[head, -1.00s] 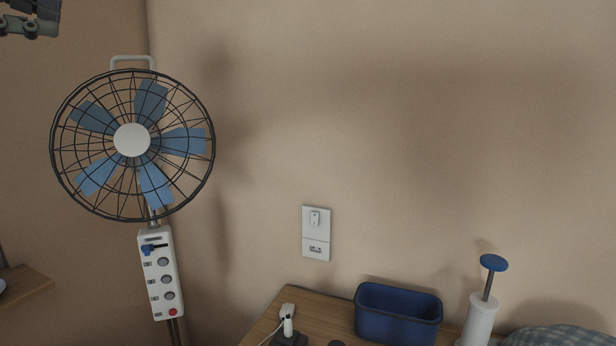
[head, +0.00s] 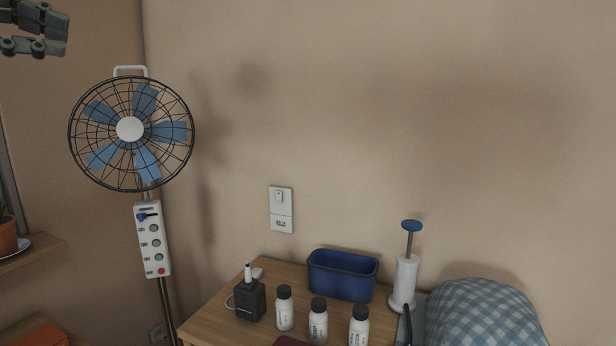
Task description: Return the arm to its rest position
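My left gripper (head: 36,30) shows at the top left corner of the head view, raised high and left of the fan. It is partly cut off by the picture's edge. I see no object in its visible part, but I cannot tell whether its fingers are open or shut. My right gripper and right arm are not in view.
A standing fan (head: 130,129) with a control box (head: 152,240) stands at the left. A wooden table (head: 215,318) holds a blue bin (head: 343,275), several white bottles (head: 285,310), a black charger (head: 250,300) and a white pump (head: 405,280). A checkered pillow (head: 480,315) lies right.

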